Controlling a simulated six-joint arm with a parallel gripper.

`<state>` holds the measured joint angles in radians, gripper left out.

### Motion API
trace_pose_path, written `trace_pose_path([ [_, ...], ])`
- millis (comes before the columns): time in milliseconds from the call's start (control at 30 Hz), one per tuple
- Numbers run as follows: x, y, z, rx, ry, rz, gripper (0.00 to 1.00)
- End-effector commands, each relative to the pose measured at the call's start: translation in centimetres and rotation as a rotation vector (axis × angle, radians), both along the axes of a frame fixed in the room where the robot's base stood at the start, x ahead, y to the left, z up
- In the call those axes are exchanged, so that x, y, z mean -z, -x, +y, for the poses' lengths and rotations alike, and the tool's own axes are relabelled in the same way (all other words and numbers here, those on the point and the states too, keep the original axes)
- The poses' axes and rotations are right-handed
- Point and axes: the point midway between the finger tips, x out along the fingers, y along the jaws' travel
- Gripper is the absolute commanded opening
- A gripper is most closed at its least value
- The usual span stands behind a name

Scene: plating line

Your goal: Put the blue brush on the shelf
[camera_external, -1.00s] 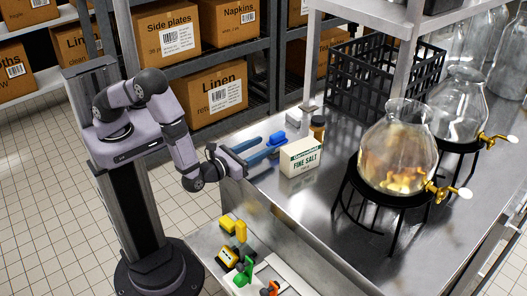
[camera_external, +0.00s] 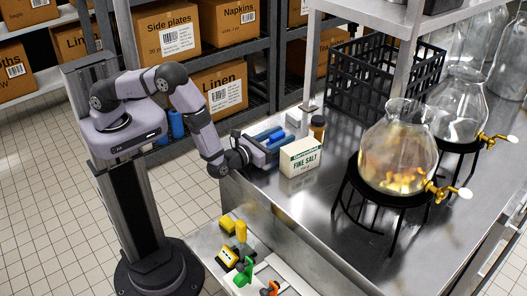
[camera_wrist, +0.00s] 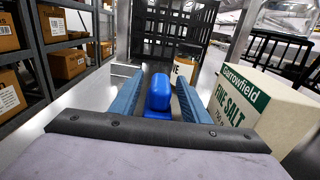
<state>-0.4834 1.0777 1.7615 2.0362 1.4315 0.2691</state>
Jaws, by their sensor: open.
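The blue brush (camera_wrist: 158,95) lies on the steel counter, between the two blue fingers of my gripper (camera_wrist: 158,92) in the wrist view. There is a visible gap on each side of it, and the fingers are open. In the external view my gripper (camera_external: 264,144) reaches low over the counter's left end, with the brush (camera_external: 275,134) between its fingers. A shelf (camera_external: 352,8) stands on posts above the counter; only part of it shows.
A fine salt box (camera_external: 301,157) stands close to the right finger. A jar (camera_external: 317,127) stands just behind it. A black crate (camera_external: 345,95) and glass dispensers (camera_external: 398,150) are farther right. A lower surface (camera_external: 208,246) holds several yellow, green and orange items.

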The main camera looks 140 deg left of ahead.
Motion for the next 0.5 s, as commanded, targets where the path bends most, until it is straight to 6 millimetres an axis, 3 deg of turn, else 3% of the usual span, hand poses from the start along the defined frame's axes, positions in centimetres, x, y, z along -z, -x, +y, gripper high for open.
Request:
trace_pose_path([
  [200,-0.2,0.1,2.3,-0.001,0.0,0.0,0.42],
  [500,0.0,0.0,2.6,0.0,0.0,0.001,0.42],
])
